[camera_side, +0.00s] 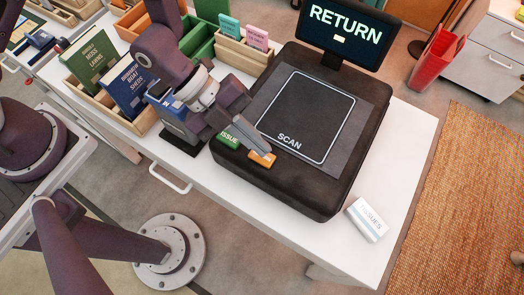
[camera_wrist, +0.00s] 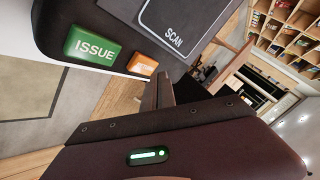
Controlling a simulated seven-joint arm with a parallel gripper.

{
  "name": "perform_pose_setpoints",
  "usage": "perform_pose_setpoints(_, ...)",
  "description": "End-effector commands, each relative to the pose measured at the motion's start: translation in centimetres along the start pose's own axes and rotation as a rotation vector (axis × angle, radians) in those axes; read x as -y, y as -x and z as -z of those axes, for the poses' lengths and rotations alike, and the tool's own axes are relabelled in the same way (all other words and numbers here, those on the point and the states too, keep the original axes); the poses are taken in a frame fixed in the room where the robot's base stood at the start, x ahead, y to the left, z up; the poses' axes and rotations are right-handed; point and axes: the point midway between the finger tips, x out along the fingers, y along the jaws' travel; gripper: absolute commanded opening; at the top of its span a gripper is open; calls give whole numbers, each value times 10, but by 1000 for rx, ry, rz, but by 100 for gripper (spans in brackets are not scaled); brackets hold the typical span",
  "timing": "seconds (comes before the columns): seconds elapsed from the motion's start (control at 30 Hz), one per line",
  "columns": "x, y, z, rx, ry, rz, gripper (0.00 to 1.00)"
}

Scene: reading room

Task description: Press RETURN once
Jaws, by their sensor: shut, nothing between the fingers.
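The black scanning machine (camera_side: 335,195) stands on the white desk, with a SCAN plate on top. Its green ISSUE button (camera_side: 229,138) and smaller orange button (camera_side: 262,159) sit side by side on the near edge. They also show in the wrist view as the green button (camera_wrist: 92,46) and orange button (camera_wrist: 143,64). The orange button's lettering is partly hidden or too small to read. The screen (camera_side: 341,30) reads RETURN above a small yellow mark. My gripper (camera_side: 265,147) is shut and empty, its tips at the orange button; I cannot tell whether they touch it.
A wooden crate of books (camera_side: 105,95) and a tray of cards (camera_side: 243,50) stand at the left and back. A white TISSUES pack (camera_side: 367,220) lies at the right front. A red bin (camera_side: 437,58) stands beyond the desk.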

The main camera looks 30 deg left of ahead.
Motion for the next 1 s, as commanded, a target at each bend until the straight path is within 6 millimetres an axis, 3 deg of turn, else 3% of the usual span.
perform_pose_setpoints(0.47,23,31,23,0,-2,2,0)
perform_pose_setpoints(1.0,24,33,24,1,-1,0,0)
